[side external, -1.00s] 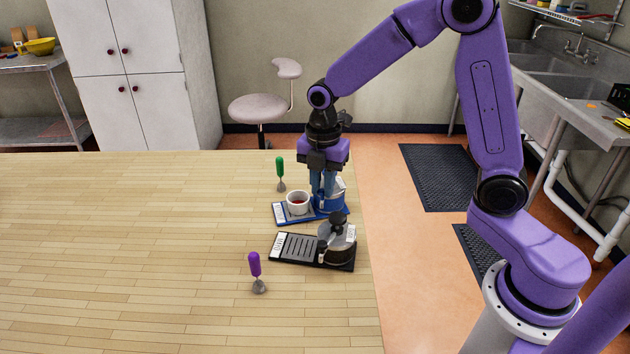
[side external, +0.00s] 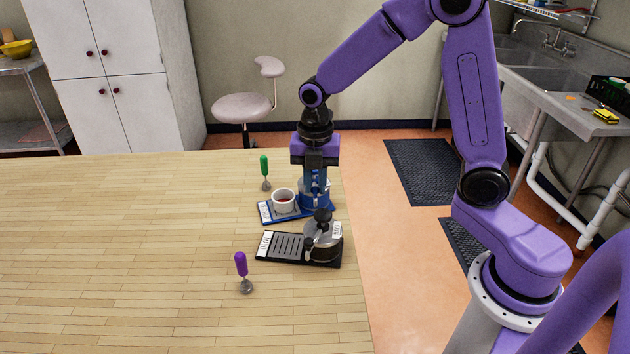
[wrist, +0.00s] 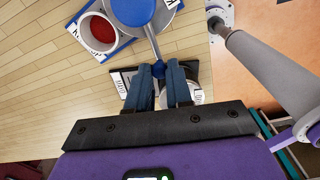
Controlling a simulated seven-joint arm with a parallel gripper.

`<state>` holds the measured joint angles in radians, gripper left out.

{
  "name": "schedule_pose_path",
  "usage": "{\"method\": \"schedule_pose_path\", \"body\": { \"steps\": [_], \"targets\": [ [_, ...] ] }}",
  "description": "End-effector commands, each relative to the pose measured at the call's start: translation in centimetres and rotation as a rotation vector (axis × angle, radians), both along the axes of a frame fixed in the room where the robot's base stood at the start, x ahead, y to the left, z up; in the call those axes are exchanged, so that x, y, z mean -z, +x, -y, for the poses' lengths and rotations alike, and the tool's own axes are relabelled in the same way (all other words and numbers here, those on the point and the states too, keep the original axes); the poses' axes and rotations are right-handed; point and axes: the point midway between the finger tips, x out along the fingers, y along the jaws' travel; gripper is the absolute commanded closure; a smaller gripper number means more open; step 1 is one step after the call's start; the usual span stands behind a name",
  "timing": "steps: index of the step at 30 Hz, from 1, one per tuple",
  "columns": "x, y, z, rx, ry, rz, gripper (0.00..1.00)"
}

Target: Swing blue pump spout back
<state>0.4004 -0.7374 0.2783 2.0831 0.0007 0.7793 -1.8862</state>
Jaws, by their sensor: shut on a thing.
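The blue pump (side external: 314,200) stands at the right end of its blue tray (side external: 265,215), near the table's right edge. In the wrist view its round blue head (wrist: 133,10) is at the top, and a thin spout (wrist: 153,45) runs down from it to my fingers. My gripper (side external: 314,188) is upright over the pump, its blue fingers shut on the spout's end (wrist: 160,72). A white cup with red contents (side external: 284,202) sits on the tray's left part. It also shows in the wrist view (wrist: 97,32). The spout points away from the cup, toward the black station.
A black station (side external: 285,247) with a dark-topped pot (side external: 322,238) stands close in front of the blue tray. The table's left side is clear.

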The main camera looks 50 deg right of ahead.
Motion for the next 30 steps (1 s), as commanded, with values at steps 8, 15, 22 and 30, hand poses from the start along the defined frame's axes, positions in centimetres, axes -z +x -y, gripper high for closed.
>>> {"method": "schedule_pose_path", "body": {
  "steps": [8,15,22,30],
  "targets": [
    [0.0,0.0,0.1,0.001,0.000,0.001,0.54],
    [-0.6,0.1,0.0,0.002,0.000,0.001,0.54],
    [-4.2,0.2,0.0,0.002,0.002,0.007,0.54],
    [-10.0,0.1,0.0,0.001,0.001,0.008,0.54]
  ]
}}
